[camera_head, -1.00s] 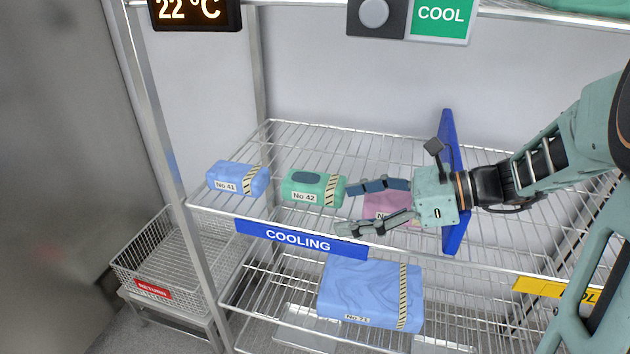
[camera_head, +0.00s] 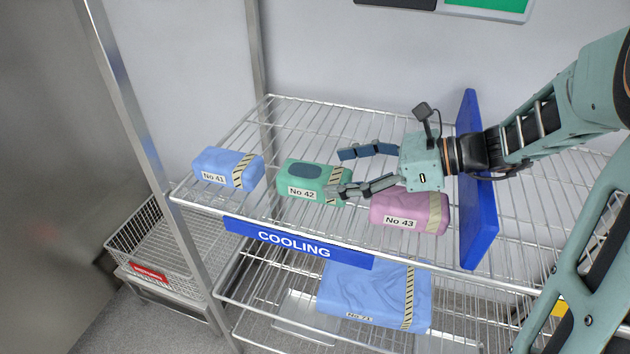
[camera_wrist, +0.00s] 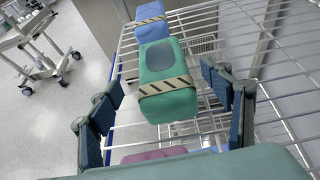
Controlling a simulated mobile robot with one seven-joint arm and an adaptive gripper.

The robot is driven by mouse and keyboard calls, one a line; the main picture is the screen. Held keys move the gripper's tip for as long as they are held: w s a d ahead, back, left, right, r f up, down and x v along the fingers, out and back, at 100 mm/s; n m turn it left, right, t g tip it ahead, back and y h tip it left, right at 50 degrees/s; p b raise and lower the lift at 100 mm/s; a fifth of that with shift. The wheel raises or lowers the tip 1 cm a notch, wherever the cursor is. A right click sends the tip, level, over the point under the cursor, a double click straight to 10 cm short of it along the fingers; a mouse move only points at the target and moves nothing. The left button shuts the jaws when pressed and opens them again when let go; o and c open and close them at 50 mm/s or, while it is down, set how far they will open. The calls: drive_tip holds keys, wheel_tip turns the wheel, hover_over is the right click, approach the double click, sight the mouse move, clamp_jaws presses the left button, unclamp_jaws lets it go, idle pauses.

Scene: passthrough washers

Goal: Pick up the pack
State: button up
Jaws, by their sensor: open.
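Three wrapped packs lie in a row on the wire shelf marked COOLING: blue No 41 (camera_head: 227,168), green No 42 (camera_head: 300,180) and pink No 43 (camera_head: 409,211). The task does not say which pack it means. My gripper (camera_head: 345,172) is open and empty, above the shelf at the right end of the green pack. In the wrist view the green pack (camera_wrist: 166,80) lies ahead of my open fingers (camera_wrist: 165,112), roughly midway between their lines. The blue pack (camera_wrist: 150,20) is behind it, and the pink pack (camera_wrist: 155,155) shows partly at the bottom.
A blue upright divider (camera_head: 477,200) stands right of the pink pack. A larger blue pack, No 71 (camera_head: 365,293), lies on the shelf below. A wire basket (camera_head: 150,240) stands at the lower left. The shelf's back (camera_head: 330,120) is bare.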

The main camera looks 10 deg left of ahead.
sight(321, 174)
drive_tip(key=x, duration=0.3)
drive_tip(key=shift+w+a+f, duration=0.1)
drive_tip(key=shift+a+f, duration=0.05)
drive_tip(key=shift+a, duration=0.1)
drive_tip(key=c, duration=1.5)
